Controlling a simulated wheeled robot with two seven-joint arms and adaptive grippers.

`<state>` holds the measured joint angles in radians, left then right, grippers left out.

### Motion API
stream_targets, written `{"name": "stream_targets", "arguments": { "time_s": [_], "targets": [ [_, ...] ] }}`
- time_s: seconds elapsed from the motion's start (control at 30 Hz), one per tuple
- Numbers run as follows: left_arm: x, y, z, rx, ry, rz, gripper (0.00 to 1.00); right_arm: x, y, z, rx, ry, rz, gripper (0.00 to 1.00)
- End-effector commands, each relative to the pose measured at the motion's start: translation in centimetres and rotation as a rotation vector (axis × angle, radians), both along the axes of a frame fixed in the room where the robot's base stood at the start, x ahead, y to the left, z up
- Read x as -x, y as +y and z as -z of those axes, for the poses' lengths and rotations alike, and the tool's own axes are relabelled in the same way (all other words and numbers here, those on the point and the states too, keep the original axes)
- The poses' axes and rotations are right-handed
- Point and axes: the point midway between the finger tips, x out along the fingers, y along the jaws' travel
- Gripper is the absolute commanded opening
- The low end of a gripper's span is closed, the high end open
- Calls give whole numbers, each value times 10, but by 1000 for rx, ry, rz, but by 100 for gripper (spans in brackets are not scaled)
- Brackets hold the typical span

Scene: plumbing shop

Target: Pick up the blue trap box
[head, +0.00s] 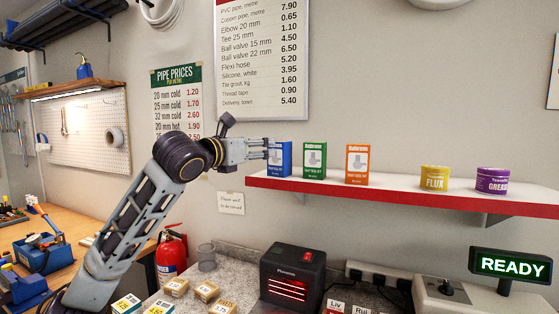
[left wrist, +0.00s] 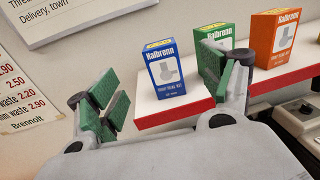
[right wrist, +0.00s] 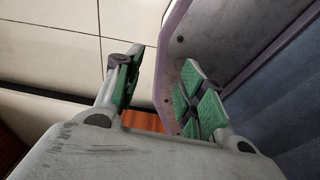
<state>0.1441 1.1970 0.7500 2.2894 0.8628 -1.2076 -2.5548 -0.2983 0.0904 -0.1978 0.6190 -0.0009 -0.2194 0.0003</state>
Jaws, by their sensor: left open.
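The blue trap box (head: 281,159) stands upright at the left end of the red-edged shelf (head: 400,194). It is blue and white with a pipe picture on its front. My left gripper (head: 267,149) is at the box's left side in the head view, partly in front of it. In the left wrist view the blue box (left wrist: 167,75) shows ahead, between the lines of the two open green-padded fingers (left wrist: 160,92). I cannot tell whether a finger touches it. My right gripper (right wrist: 165,95) shows only in the right wrist view, open with nothing between its fingers.
A green box (head: 315,160) and an orange box (head: 357,164) stand to the right of the blue one. The yellow flux tin (head: 434,178) and purple grease tin (head: 492,181) are farther right. A small heater (head: 292,276) stands on the counter below the shelf.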

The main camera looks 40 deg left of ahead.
Motion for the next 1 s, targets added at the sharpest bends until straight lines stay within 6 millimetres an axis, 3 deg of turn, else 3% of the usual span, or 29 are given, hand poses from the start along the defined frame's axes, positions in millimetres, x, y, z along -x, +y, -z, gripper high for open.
{"name": "stream_targets", "arguments": {
  "time_s": [0.57,0.8,1.0],
  "targets": [
    [-5,1,0,-22,5,-1,80,-3,-1,-2,0,-4,0,40],
    [-27,6,-2,-23,5,-1,80,-3,2,-11,-3,-3,1,40],
    [-50,10,-2,-23,5,-2,80,0,17,-19,-18,0,3,40]
  ]
}}
